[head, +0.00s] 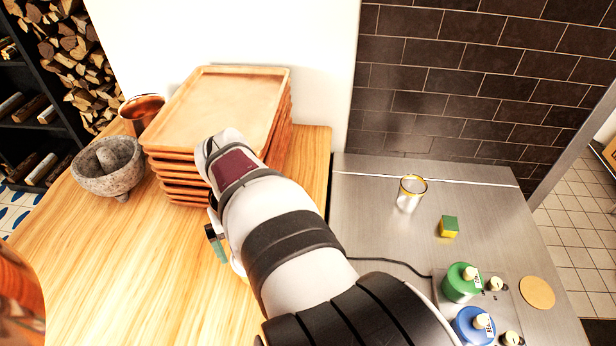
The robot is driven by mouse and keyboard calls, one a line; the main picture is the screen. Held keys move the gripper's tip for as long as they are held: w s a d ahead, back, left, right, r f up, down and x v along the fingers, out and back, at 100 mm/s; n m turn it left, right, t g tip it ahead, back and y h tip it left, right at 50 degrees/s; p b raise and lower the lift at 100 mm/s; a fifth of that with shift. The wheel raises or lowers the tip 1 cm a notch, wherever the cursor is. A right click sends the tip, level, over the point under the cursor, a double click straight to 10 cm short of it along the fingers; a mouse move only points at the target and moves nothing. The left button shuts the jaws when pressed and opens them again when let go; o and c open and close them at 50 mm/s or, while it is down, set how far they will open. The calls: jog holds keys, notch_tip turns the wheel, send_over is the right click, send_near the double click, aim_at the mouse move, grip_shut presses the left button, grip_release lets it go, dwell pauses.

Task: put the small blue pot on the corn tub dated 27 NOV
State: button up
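A blue lidded pot (466,328) with a cream knob and a small white label stands at the lower right, partly cut off by the bottom edge. I cannot tell if it is the small blue pot of the task. No corn tub dated 27 NOV can be made out in this view. My gripper (215,243) is mostly hidden behind my own arm, over the wooden counter beside the tray stack. Only a dark and teal piece shows there, and I cannot tell whether it is part of the gripper or something held. Its fingertips are hidden.
A stack of wooden trays (222,108), a stone mortar (108,170) and a copper vessel (141,110) stand on the wooden counter (110,270).

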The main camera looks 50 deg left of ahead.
notch_tip(320, 180, up, 11)
jog(key=d, duration=0.1)
jog(key=w+d+m, duration=0.6)
jog(key=w+d, duration=0.4)
jog(key=d, duration=0.4)
jog(key=d+f+m, duration=0.2)
jog(key=d+m, duration=0.6)
jog(key=d, duration=1.1)
jog(key=s+d+f+m, duration=0.5)
jog(key=s+d+m, duration=0.2)
jog(key=shift+s+d+f, duration=0.15)
jog(key=shift+d+f, duration=0.15)
